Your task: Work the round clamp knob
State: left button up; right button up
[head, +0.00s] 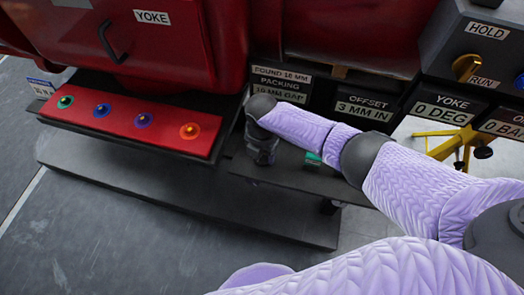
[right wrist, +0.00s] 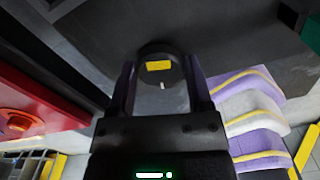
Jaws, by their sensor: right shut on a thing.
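The round clamp knob (right wrist: 150,52) is dark with a yellow mark on its face, seen between the fingers in the right wrist view. My right gripper (right wrist: 160,82) is shut on the knob, with one finger on each side of it. In the head view my right gripper (head: 262,155) points down at the dark shelf beside the right end of the red button panel. There the wrist and gripper hide the knob. My left gripper is not in view.
The red panel (head: 130,122) with several coloured buttons lies left of my right gripper. A small green thing (head: 313,157) sits to its right. Labelled plates and a HOLD/RUN box with a yellow selector (head: 466,67) stand behind and right. A yellow stand (head: 450,142) is on the floor.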

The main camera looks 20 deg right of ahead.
jog(key=shift+n, duration=0.8)
jog(key=o, duration=1)
jog(key=shift+a, duration=0.1)
jog(key=shift+o, duration=1.4)
jog(key=shift+r, duration=0.1)
